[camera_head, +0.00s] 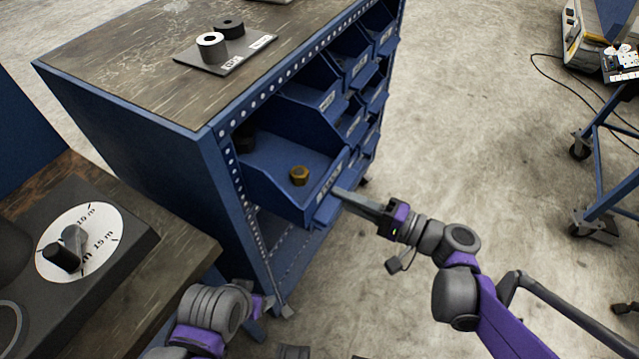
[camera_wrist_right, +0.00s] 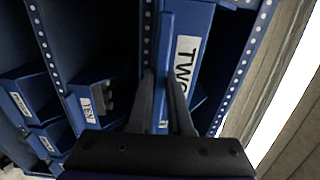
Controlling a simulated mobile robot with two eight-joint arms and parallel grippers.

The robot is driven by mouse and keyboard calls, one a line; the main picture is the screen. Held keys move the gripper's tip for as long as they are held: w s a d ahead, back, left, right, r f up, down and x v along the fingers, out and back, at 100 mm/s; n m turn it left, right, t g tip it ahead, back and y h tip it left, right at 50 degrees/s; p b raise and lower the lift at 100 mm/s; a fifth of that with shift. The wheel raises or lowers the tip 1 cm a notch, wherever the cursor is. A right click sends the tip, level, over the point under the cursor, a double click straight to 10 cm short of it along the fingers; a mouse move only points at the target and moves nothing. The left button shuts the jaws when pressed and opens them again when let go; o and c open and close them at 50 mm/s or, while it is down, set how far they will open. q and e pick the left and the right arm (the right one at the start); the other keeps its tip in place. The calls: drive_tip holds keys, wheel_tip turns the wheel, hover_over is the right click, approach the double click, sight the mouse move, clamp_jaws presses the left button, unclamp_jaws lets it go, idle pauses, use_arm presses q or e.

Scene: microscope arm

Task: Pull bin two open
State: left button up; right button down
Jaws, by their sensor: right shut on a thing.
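Bin two (camera_head: 268,190) is a blue bin slid partly out of the blue cabinet, with a brass-coloured hex nut (camera_head: 299,175) inside. Its white label, reading "TWO", shows on the bin's front (camera_wrist_right: 187,60) in the right wrist view. My right gripper (camera_head: 340,193) is shut on the bin's front pull; its fingers also show on either side of the pull in the wrist view (camera_wrist_right: 162,85). My left arm shows at the bottom left, beside the cabinet's lower corner; its fingers are not clear.
A small plate with two cylinders (camera_head: 211,46) lies on the cabinet top. A bench with a dial (camera_head: 82,240) stands at the left. Open concrete floor lies to the right, before a blue wheeled cart (camera_head: 598,150).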

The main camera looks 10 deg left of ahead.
drive_tip(key=shift+v, duration=2.05)
drive_tip(key=c, duration=0.8)
unclamp_jaws()
drive_tip(key=shift+c, duration=0.2)
drive_tip(key=p+v, duration=0.1)
drive_tip(key=v, duration=1)
drive_tip(key=shift+a, duration=0.15)
